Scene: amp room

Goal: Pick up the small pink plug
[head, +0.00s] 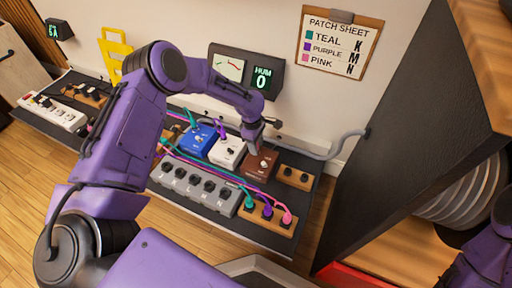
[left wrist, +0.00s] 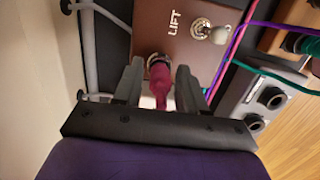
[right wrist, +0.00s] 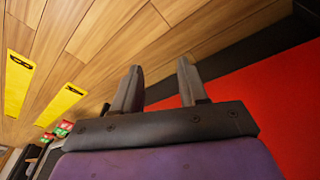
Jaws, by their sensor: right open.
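The small pink plug (left wrist: 160,80) sits in a jack on the edge of the brown pedal (left wrist: 192,45) marked LIFT. The pedal also shows in the head view (head: 262,165). My left gripper (left wrist: 158,88) is at the plug, one finger on each side. Narrow gaps show between fingers and plug, so it looks open around it. In the head view, the left gripper (head: 254,146) is over the pedal's back edge, and its fingers hide the plug. My right gripper (right wrist: 157,85) is open and empty, away from the board.
White (head: 227,151) and blue (head: 197,139) pedals stand left of the brown one. A grey switch box (head: 195,188) and a wooden strip (head: 270,207) with teal, purple and larger pink plugs lie in front. A dark cabinet (head: 385,150) stands on the right.

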